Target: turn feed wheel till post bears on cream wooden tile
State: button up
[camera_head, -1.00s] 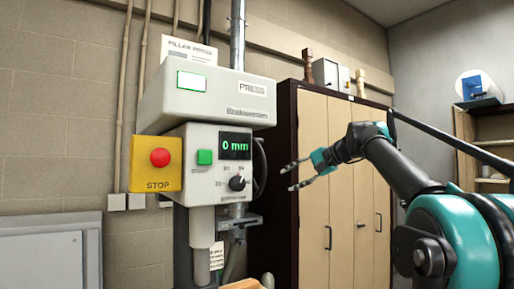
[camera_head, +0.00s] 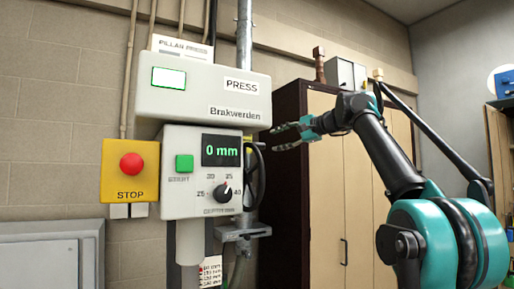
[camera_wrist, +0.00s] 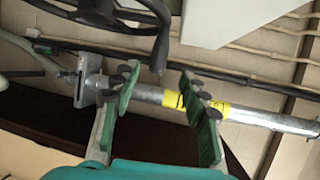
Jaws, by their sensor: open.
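The black feed wheel (camera_head: 260,163) is on the right side of the press, seen nearly edge-on. In the wrist view the feed wheel (camera_wrist: 97,9) fills the top left, its hanging handle just beyond my fingertips. My gripper (camera_head: 276,139) is open and empty, just right of the wheel and apart from it in the head view. In the wrist view my gripper (camera_wrist: 158,82) has both fingers spread. The cream wooden tile is not in view now.
The press display (camera_head: 221,150) reads 0 mm. A metal pipe (camera_wrist: 150,94) with yellow bands runs behind my fingers. A cabinet (camera_head: 335,200) stands behind my arm.

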aim_at(260, 145)
jog(key=x, duration=1)
jog(key=shift+a+f, duration=0.1)
jog(key=shift+a, duration=0.1)
jog(key=shift+c, duration=0.2)
grip_shut()
